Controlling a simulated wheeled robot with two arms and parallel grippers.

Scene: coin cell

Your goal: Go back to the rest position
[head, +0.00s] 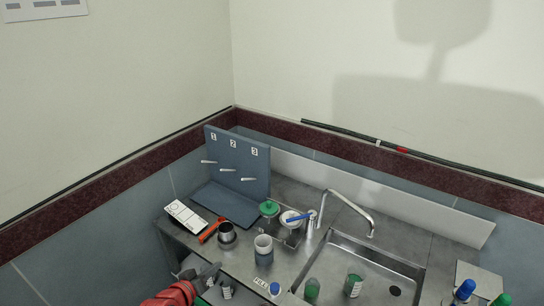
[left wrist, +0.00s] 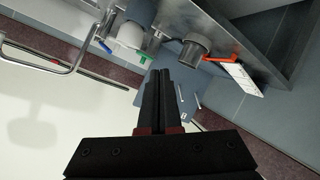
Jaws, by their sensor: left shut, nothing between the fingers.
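My left gripper (head: 208,271) shows at the bottom left of the head view, at the end of a red arm part, near the front edge of the steel counter. In the left wrist view its two black fingers (left wrist: 158,78) are together with nothing between them. That view is turned upside down, with the counter along the top. My right gripper is in neither view.
The counter holds a blue-grey pegboard (head: 248,160), a dark metal cup (head: 227,233), an orange-handled tool (head: 210,231), a white card (head: 185,215), a green-lidded jar (head: 269,217) and a beaker (head: 263,251). A sink (head: 385,262) with a tap (head: 352,200) lies right.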

